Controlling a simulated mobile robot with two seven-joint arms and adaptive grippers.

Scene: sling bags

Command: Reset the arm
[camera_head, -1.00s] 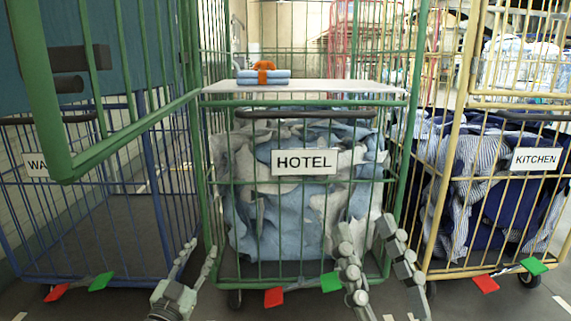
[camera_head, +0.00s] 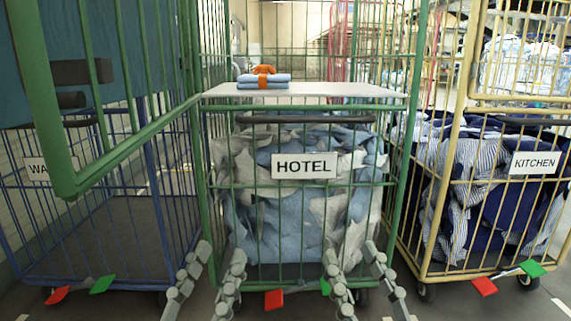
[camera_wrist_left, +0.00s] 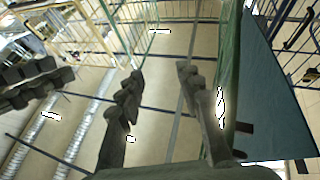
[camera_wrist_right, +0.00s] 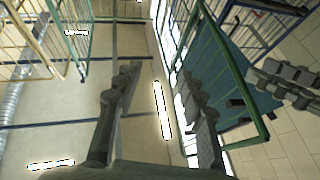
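My left gripper (camera_head: 208,280) is at the lower middle-left of the head view, in front of the green cart's base. Its two fingers stand apart with nothing between them, as the left wrist view (camera_wrist_left: 158,105) also shows. My right gripper (camera_head: 362,284) is to its right at the same height, fingers apart and empty. The right wrist view (camera_wrist_right: 160,110) shows the same open gap. Both grippers point upward, in front of the green cart (camera_head: 208,160) with the HOTEL sign (camera_head: 304,165).
A folded blue bundle with an orange strap (camera_head: 264,79) lies on the white shelf (camera_head: 310,91) of the green cart. A blue cart (camera_head: 150,190) stands left, a yellow KITCHEN cart (camera_head: 440,180) right, holding striped laundry. A green frame door (camera_head: 60,130) stands near at left.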

